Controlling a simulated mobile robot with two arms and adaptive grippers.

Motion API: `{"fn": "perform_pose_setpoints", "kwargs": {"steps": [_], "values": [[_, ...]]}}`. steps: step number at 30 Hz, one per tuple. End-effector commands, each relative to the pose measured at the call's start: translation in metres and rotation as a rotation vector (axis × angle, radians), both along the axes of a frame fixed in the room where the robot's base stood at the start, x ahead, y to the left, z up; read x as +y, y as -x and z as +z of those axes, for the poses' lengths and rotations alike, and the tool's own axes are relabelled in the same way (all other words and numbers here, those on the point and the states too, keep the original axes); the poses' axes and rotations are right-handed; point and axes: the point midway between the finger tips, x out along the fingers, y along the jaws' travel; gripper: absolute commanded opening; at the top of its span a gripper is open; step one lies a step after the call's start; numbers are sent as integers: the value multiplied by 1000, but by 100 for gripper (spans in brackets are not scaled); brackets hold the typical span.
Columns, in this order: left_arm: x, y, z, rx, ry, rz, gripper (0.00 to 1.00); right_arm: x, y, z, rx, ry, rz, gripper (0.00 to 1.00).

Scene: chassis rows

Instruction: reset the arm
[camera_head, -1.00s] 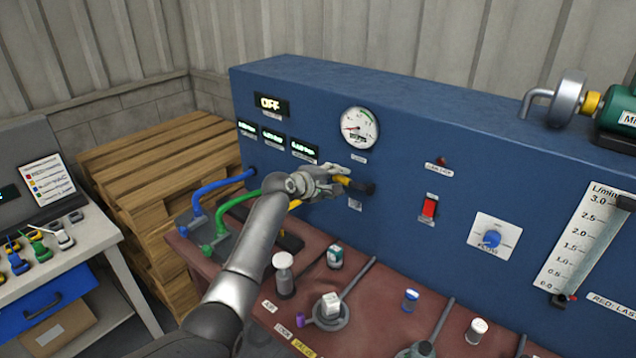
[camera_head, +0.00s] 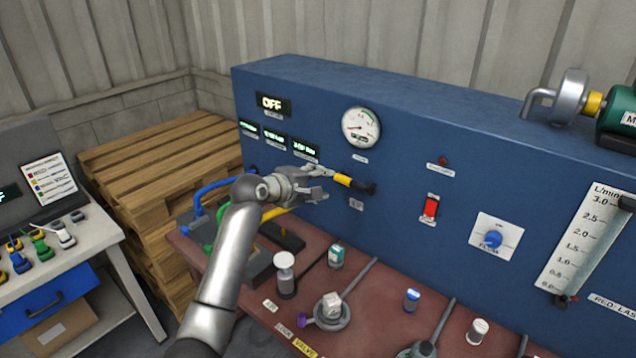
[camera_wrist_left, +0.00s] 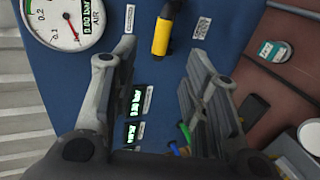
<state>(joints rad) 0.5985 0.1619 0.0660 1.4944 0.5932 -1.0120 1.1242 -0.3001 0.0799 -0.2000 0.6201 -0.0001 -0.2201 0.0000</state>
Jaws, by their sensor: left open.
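My left gripper (camera_head: 324,183) is open in front of the blue panel (camera_head: 440,150), just left of a yellow-and-black handle (camera_head: 352,182) on the panel. In the left wrist view, its two fingers (camera_wrist_left: 160,75) stand wide apart with nothing between them. The yellow handle also shows in the left wrist view (camera_wrist_left: 161,38), beyond the fingertips and apart from them. My left arm hides part of the blue and green hoses in the head view. My right gripper is not in view.
A round gauge (camera_head: 361,127) sits above the handle, and a red switch (camera_head: 430,207) is to its right. Small bottles and levers stand on the reddish bench (camera_head: 385,290) below. A wooden pallet stack (camera_head: 160,160) and a side table (camera_head: 85,240) are at left.

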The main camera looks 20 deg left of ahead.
Motion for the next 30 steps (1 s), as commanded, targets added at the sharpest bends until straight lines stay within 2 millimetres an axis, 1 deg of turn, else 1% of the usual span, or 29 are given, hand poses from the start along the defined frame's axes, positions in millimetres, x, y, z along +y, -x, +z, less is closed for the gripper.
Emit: {"fn": "perform_pose_setpoints", "kwargs": {"steps": [7, 9, 11, 14, 15, 17, 18, 20, 21, 23, 24, 26, 27, 29, 30], "values": [[0, 0, 0, 0, 0, 0, 42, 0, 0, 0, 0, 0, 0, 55], [-1, 2, -3, 3, -8, -3, 42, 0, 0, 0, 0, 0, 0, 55], [-2, 7, -12, 12, -32, -12, 42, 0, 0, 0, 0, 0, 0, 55], [-8, 30, -42, 41, -130, -52, 42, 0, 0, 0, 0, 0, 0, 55], [-11, 43, -59, 57, -189, -76, 42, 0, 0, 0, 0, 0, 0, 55], [-15, 68, -85, 84, -286, -123, 42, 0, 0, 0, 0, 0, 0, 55], [-18, 87, -103, 103, -355, -159, 42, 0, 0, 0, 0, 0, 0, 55], [-23, 116, -127, 130, -458, -217, 42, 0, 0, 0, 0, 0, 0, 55], [-25, 137, -141, 148, -523, -257, 42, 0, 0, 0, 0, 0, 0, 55], [-28, 168, -161, 176, -616, -320, 42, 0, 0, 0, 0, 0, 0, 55], [-30, 189, -173, 194, -676, -364, 42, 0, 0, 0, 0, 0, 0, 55], [-32, 221, -188, 219, -760, -433, 42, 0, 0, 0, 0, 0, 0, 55], [-33, 243, -197, 237, -814, -478, 42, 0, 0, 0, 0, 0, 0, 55], [-35, 276, -208, 262, -890, -551, 42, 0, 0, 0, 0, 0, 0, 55], [-35, 297, -213, 277, -936, -597, 42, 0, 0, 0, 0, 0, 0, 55]]}}
